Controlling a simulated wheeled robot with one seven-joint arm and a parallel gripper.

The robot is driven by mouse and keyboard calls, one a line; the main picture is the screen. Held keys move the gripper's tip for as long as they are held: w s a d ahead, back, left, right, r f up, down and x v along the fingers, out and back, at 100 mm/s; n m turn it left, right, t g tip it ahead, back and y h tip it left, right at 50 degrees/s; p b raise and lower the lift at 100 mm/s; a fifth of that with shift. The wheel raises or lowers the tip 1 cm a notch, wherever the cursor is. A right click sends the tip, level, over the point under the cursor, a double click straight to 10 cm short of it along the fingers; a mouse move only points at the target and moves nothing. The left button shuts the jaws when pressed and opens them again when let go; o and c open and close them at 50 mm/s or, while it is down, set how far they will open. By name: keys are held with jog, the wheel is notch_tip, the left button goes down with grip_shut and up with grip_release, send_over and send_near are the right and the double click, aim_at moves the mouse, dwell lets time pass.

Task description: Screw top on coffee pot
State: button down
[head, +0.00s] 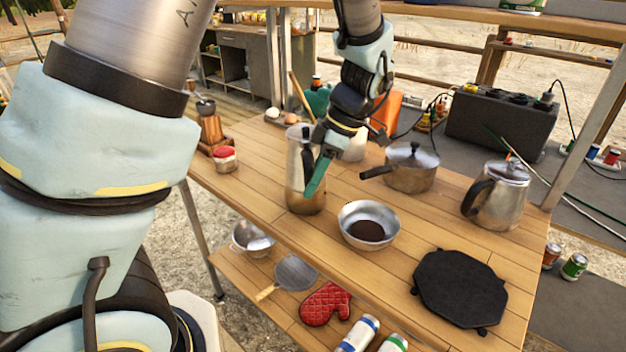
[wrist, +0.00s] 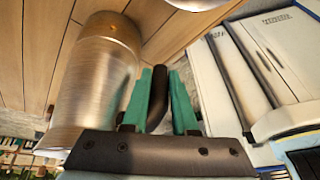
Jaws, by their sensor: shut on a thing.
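The tall metal coffee pot (head: 300,165) stands upright near the table's left-middle, with a brushed upper body and a browner lower part (head: 306,204). In the wrist view its body (wrist: 90,90) fills the left side. My gripper (head: 316,188) is at the pot's right side. Its green fingers (wrist: 160,100) are shut on a dark curved handle (wrist: 157,70), which seems to be the pot's. I cannot tell whether the pot's top and lower part are tightly joined.
A metal bowl (head: 346,215) with dark grounds stands just right of the pot. A saucepan (head: 412,172), a kettle (head: 503,205) and a black griddle (head: 460,289) stand further right. A red-lidded jar (head: 225,160) is on the left. A lower shelf holds a red mitt (head: 325,304).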

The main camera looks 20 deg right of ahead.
jog(key=c, duration=0.6)
grip_release()
jog(key=b+v, duration=0.1)
jog(key=v, duration=0.9)
jog(key=shift+d+r, duration=0.25)
jog(key=shift+r, duration=0.1)
